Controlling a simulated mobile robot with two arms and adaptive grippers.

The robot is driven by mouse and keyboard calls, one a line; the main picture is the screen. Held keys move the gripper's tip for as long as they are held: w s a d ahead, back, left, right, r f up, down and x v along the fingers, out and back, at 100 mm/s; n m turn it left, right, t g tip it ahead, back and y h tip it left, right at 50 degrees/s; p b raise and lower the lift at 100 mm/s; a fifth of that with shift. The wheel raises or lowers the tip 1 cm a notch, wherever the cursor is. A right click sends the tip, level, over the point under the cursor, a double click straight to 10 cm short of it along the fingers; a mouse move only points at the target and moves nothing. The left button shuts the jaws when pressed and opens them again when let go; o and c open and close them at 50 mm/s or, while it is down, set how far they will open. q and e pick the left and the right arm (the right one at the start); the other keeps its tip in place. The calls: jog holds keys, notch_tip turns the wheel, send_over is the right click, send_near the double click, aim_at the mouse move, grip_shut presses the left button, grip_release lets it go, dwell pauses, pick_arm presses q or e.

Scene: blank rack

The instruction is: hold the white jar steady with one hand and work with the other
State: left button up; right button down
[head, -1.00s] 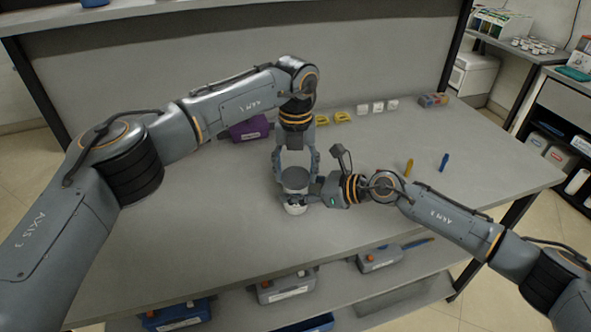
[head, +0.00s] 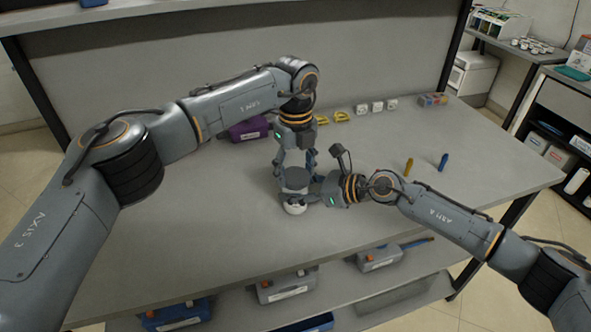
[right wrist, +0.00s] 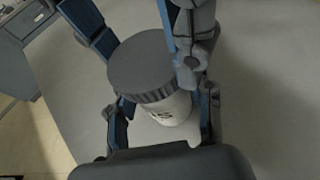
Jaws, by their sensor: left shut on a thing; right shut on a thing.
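A white jar (head: 295,208) with a dark grey lid (head: 294,178) stands upright on the bench in the head view. Dark lettering shows on its side in the right wrist view (right wrist: 172,114). My left gripper (head: 294,170) points down from above, with its fingers on either side of the lid, shut on it. My right gripper (head: 304,199) reaches in low from the right and is shut on the jar's body. In the right wrist view the lid (right wrist: 140,66) sits on the jar, between the blue-padded fingers of my left gripper. Part of the jar is hidden by fingers.
A purple bin (head: 249,129), yellow pieces (head: 341,116) and small white boxes (head: 377,107) line the back of the bench. A yellow-brown cylinder (head: 408,167) and a blue one (head: 443,161) stand to the right. The bench (head: 190,240) is clear at front left.

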aim_at(295, 175)
pick_arm(q)
jog(key=shift+r, duration=0.2)
jog(key=shift+r, duration=0.9)
jog(key=shift+r, duration=2.05)
pick_arm(e)
jog(key=shift+c, duration=2.3)
grip_release()
